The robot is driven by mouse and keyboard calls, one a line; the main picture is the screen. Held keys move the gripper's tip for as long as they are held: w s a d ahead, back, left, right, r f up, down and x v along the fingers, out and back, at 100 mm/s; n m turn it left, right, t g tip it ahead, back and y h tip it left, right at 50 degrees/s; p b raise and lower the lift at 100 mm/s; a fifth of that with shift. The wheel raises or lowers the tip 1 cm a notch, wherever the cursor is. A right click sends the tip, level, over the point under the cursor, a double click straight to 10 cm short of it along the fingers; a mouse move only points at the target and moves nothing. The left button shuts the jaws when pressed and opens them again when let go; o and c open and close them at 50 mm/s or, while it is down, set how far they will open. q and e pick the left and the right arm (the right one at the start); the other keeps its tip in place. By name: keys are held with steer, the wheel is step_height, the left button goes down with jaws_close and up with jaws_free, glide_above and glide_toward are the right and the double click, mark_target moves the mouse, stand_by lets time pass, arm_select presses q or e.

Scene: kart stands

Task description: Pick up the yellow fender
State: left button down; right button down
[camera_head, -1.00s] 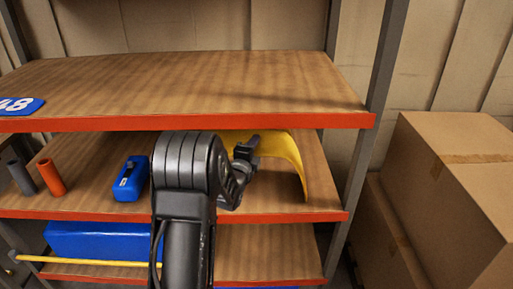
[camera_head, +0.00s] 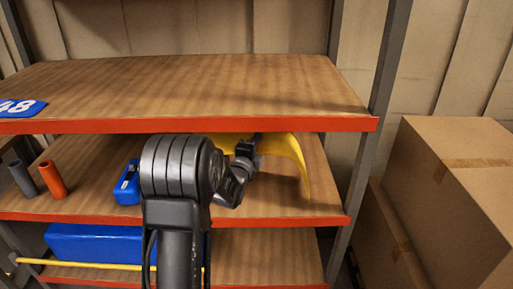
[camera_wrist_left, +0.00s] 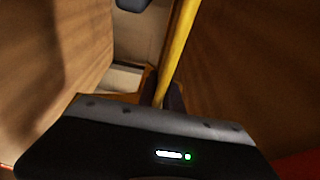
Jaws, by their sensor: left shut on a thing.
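The yellow fender (camera_head: 285,147) is a curved piece on the middle shelf, at its right end. Its right part bends down toward the shelf board, and its left part is hidden behind my arm. My left gripper (camera_head: 254,141) reaches in under the upper shelf and is shut on the fender's edge. In the left wrist view the fender (camera_wrist_left: 179,45) shows as a thin yellow strip running up from the gripper (camera_wrist_left: 164,97). I cannot tell whether the fender touches the shelf. My right gripper is not in view.
The upper shelf (camera_head: 200,85) with its red front edge lies close above the arm. A blue object (camera_head: 127,184), an orange tube (camera_head: 52,179) and a grey tube (camera_head: 21,177) stand left on the middle shelf. A shelf post (camera_head: 385,85) and cardboard boxes (camera_head: 440,190) are at right.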

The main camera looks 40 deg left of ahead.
arm_select(q)
steer(key=shift+s+d+r+b, duration=0.15)
steer(key=shift+s+r+b, duration=0.25)
steer(key=shift+r, duration=0.35)
steer(key=b+v, duration=0.9)
steer(key=v, duration=0.8)
steer(key=shift+b, duration=0.35)
steer(key=shift+r, duration=0.15)
steer(key=shift+d, duration=0.1)
